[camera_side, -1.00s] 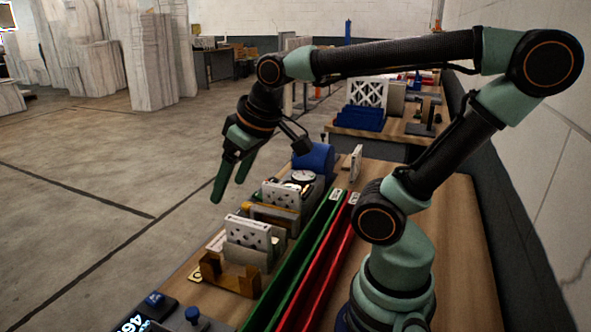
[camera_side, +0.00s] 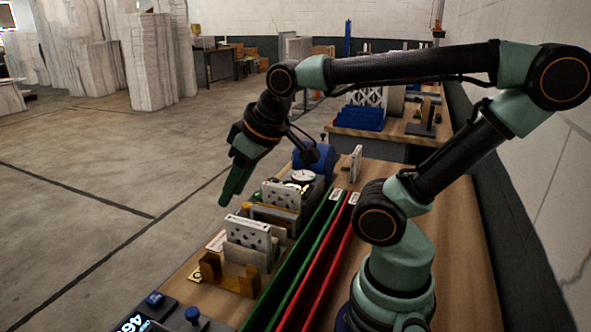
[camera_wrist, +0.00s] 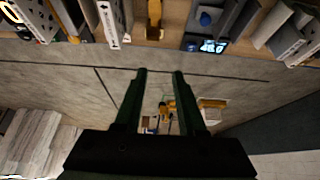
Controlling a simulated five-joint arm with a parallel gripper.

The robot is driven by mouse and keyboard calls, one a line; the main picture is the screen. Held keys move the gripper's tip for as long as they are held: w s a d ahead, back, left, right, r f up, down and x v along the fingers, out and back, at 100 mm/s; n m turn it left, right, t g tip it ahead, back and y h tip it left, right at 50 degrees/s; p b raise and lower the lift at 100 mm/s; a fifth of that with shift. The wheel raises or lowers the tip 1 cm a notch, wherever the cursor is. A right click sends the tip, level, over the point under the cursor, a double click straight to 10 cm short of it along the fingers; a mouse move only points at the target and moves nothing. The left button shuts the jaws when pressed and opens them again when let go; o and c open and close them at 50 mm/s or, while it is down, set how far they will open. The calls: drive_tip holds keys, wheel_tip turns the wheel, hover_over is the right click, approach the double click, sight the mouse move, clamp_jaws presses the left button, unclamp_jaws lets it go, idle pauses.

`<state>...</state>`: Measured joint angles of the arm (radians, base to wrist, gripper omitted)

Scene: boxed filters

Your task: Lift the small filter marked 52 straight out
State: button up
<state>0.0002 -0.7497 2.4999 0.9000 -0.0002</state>
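Two white perforated filters stand upright in holders on the bench in the side view, a nearer one (camera_side: 248,232) and a farther one (camera_side: 281,195). I cannot read a 52 on either. In the wrist view, a white-edged filter (camera_wrist: 109,24) with print too small to read shows at the top. My gripper (camera_side: 225,203) is in the air at the left of the filters, above their tops and touching nothing. Its fingers overlap in the side view. In the wrist view, my gripper (camera_wrist: 160,72) has a clear gap between its fingers and is empty.
A green channel (camera_side: 300,253) and a red channel (camera_side: 322,262) run along the bench beside the holders. A brass bracket (camera_side: 230,275) stands in front of the nearer filter. A lit display (camera_side: 133,322) is at the near end. A blue cylinder (camera_side: 314,160) stands behind.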

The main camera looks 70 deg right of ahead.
drive_tip(key=w+d+g, duration=0.1)
drive_tip(key=w+d, duration=0.2)
drive_tip(key=d, duration=0.3)
drive_tip(key=g, duration=0.5)
hover_over(284, 187)
wheel_tip(284, 187, down, 6)
drive_tip(key=shift+s+d+f, duration=0.1)
drive_tip(key=shift+f, duration=0.15)
wheel_tip(284, 187, down, 12)
drive_tip(key=shift+r, duration=0.1)
clamp_jaws()
